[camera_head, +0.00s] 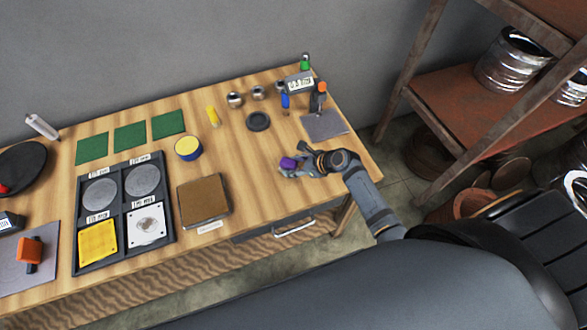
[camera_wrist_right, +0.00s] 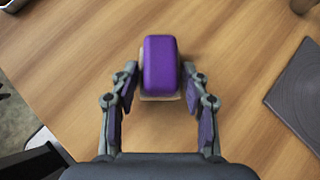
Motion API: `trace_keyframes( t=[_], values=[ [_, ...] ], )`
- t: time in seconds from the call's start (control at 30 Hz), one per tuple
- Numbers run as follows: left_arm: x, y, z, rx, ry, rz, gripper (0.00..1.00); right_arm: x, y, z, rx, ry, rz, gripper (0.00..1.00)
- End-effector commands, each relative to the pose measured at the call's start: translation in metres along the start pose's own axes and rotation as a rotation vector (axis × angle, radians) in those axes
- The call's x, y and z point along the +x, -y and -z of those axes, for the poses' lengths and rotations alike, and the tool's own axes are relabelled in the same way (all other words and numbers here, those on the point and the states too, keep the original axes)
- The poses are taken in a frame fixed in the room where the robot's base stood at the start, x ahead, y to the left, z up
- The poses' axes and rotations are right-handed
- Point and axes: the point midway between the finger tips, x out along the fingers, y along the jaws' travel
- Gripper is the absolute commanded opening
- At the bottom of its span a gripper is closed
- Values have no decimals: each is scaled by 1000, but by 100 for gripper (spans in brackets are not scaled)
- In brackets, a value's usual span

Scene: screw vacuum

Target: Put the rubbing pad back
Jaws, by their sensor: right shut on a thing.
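A purple block-shaped rubbing pad (camera_wrist_right: 160,66) with a pale base edge shows between the fingertips of my right gripper (camera_wrist_right: 160,82) in the wrist view. The gripper is shut on it from both sides. In the head view the purple pad (camera_head: 288,163) and my right gripper (camera_head: 297,167) are over the right part of the wooden table, near its front edge. I cannot tell whether the pad touches the table. A grey mat (camera_head: 324,126) lies behind and to the right of it. My left gripper is not in view.
A black tray (camera_head: 122,212) with labelled discs and pads, a brown square pad (camera_head: 204,200) and a yellow-topped tin (camera_head: 188,148) stand to the left. A small tool rack (camera_head: 299,83) is at the back right. Wood between brown pad and gripper is clear.

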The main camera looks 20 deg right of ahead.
Motion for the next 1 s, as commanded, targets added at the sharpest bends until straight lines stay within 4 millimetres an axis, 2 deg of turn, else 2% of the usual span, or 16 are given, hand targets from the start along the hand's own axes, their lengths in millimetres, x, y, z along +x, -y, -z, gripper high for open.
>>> trace_keyframes(
  t=[0.17,0.2,0.33,0.63,0.73,0.87,1.0],
  values=[
    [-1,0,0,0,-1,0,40,2,0,2,1,-1,0,7],
    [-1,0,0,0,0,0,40,1,0,2,1,-1,0,50],
    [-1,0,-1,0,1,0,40,1,0,2,0,-1,0,68],
    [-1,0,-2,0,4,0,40,1,0,1,0,0,0,69],
    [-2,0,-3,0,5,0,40,-6,1,0,-1,-1,2,69],
    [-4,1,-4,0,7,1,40,-32,0,0,-4,-4,2,69],
    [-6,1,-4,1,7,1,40,-69,0,1,-8,-6,1,69]
  ],
)
